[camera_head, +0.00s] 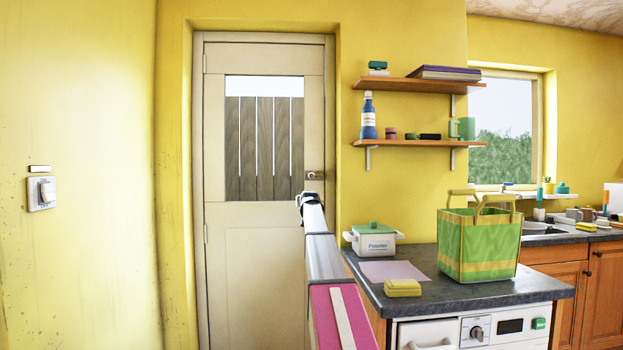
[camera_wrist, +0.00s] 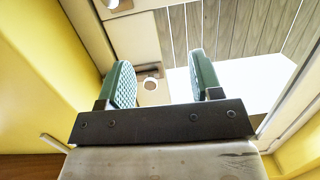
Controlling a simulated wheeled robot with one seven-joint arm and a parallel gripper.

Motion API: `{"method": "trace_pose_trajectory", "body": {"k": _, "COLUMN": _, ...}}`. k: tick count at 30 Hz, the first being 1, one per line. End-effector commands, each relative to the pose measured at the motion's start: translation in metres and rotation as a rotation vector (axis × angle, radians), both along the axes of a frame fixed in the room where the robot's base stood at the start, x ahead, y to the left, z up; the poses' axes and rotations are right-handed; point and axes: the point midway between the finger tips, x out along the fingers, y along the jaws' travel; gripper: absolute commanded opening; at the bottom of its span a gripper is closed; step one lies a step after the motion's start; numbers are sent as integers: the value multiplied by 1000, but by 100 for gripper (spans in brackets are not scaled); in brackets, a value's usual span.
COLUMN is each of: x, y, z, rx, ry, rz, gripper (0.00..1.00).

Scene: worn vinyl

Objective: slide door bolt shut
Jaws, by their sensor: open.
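The cream door (camera_head: 255,250) stands closed in its frame, with a glazed window in its upper half. Small metal hardware (camera_head: 315,175) sits at its right edge; at this size I cannot tell bolt from handle. My gripper (camera_head: 308,198) is just below that hardware in the head view. In the wrist view my gripper (camera_wrist: 160,68) has its two green pads spread apart with nothing held. A round knob-like fitting (camera_wrist: 150,83) shows between the pads, nearer the left one, apparently beyond them. Another fitting (camera_wrist: 115,5) is at the top edge. The bolt's position is unclear.
Two wooden shelves (camera_head: 415,143) hang right of the door. A yellow wall (camera_head: 95,240) stands at left.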

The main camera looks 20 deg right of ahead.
Motion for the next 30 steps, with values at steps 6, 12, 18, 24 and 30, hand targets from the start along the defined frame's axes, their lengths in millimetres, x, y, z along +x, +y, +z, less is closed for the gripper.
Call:
{"method": "trace_pose_trajectory", "body": {"k": 6, "x": 19, "y": -44, "z": 100, "rx": -41, "ry": -143, "rz": -36, "gripper": 59}}
{"method": "trace_pose_trajectory", "body": {"k": 12, "x": 21, "y": -52, "z": 120, "rx": -50, "ry": -175, "rz": -44, "gripper": 59}}
{"method": "trace_pose_trajectory", "body": {"k": 18, "x": 36, "y": -56, "z": 119, "rx": -50, "ry": -173, "rz": -43, "gripper": 59}}
{"method": "trace_pose_trajectory", "body": {"k": 24, "x": 67, "y": -65, "z": 119, "rx": -50, "ry": -172, "rz": -43, "gripper": 59}}
{"method": "trace_pose_trajectory", "body": {"k": 30, "x": 101, "y": -74, "z": 119, "rx": -50, "ry": -172, "rz": -43, "gripper": 59}}
